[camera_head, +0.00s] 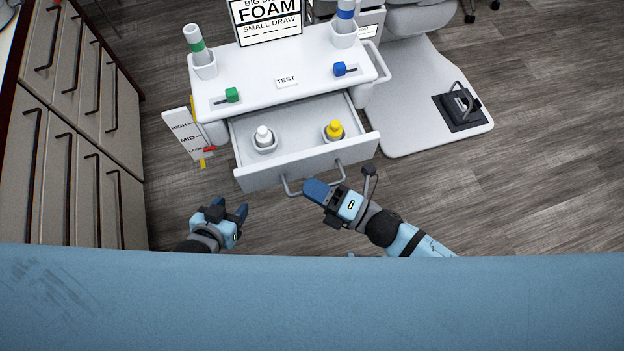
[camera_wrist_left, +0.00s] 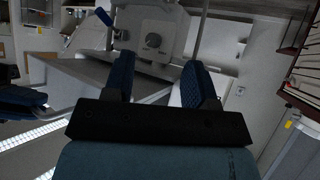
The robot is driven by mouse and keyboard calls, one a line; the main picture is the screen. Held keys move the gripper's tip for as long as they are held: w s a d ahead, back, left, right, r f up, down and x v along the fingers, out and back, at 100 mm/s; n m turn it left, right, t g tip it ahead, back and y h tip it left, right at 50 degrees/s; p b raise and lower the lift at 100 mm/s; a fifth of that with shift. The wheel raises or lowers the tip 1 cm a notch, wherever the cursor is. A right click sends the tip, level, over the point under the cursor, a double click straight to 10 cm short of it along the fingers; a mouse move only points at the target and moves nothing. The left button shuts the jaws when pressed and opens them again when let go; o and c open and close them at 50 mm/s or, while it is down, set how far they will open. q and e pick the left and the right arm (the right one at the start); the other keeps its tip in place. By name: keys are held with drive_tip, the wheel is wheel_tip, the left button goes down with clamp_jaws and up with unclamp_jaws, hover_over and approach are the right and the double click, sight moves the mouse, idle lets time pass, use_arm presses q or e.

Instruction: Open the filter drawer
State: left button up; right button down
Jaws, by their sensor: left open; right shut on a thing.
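The grey-white drawer (camera_head: 300,160) of the white workstation (camera_head: 285,72) is pulled out toward me in the head view. A white bottle (camera_head: 263,137) and a yellow bottle (camera_head: 335,130) stand in holders inside it. The drawer's grey bar handle (camera_head: 291,190) is on its front.
A green slider (camera_head: 232,95) and a blue slider (camera_head: 340,69) sit on the top, with a FOAM sign (camera_head: 267,18) behind. A level gauge (camera_head: 186,135) stands at the left side. Brown cabinets (camera_head: 75,120) line the left. The floor right of my right arm is clear.

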drive_tip(key=shift+w+a, duration=0.1)
drive_tip(key=shift+w, duration=0.25)
drive_tip(key=c, duration=1.2)
unclamp_jaws()
use_arm(q)
drive_tip(key=shift+w+a, duration=0.15)
drive_tip(key=shift+w, duration=0.2)
drive_tip(key=shift+f, duration=0.1)
use_arm(e)
drive_tip(key=shift+s, duration=0.1)
use_arm(q)
drive_tip(key=shift+f+b, duration=0.5)
drive_tip(key=shift+b, duration=0.35)
use_arm(e)
drive_tip(key=v, duration=1.3)
drive_tip(key=shift+s+d, duration=0.15)
drive_tip(key=shift+d, duration=0.2)
use_arm(q)
drive_tip(key=shift+f, duration=0.15)
